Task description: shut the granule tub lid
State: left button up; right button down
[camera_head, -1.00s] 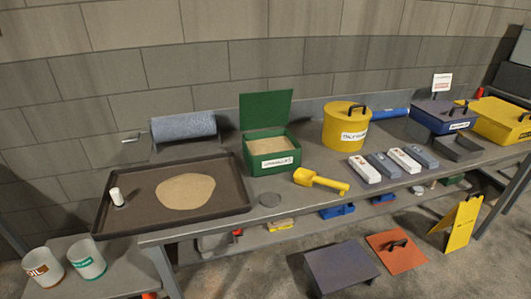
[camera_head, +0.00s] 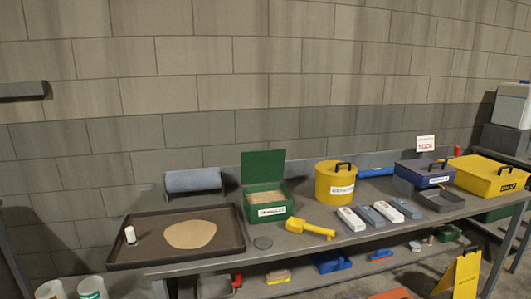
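The granule tub is a green box (camera_head: 267,207) with a white label on its front. It stands on the workbench, left of the middle, and holds beige granules. Its green lid (camera_head: 263,166) stands upright at the back edge, so the tub is open. Neither of my grippers shows in the head view.
A dark tray (camera_head: 130,257) with a beige pile and a small white cylinder lies left of the tub. A yellow lidded bucket (camera_head: 335,184) stands to the right. A grey-blue roll (camera_head: 193,181) is behind.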

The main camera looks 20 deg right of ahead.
aim_at(266, 165)
jog(key=u, duration=0.75)
jog(key=i, duration=1.2)
jog(key=z, duration=0.3)
